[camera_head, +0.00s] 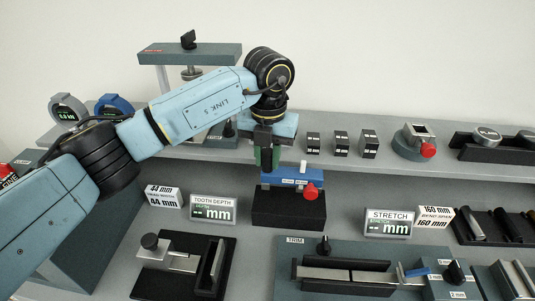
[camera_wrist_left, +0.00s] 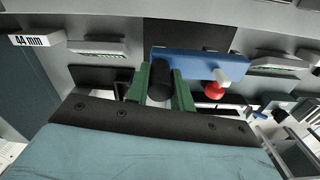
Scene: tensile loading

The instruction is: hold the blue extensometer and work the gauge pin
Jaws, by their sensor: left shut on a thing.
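The blue extensometer (camera_head: 284,178) is at the black block on the bench, a bar with a red knob (camera_head: 311,191) at its right end and a small white peg (camera_head: 303,166). My left gripper (camera_head: 267,166) points down and is shut on it, at the left part of the bar. In the left wrist view the green fingers (camera_wrist_left: 162,94) stand either side of a black round grip in front of the blue bar (camera_wrist_left: 197,64). The red knob (camera_wrist_left: 214,90) is clear of the fingers there. Which part is the gauge pin, I cannot tell for sure. My right gripper is out of view.
The black block (camera_head: 289,210) is under the extensometer; whether they touch is unclear. Signs for tooth depth (camera_head: 213,210) and stretch (camera_head: 389,224) flank it. A trim fixture (camera_head: 340,275) lies in front. Small black blocks (camera_head: 341,144) and a red-knobbed device (camera_head: 414,143) stand on the shelf behind.

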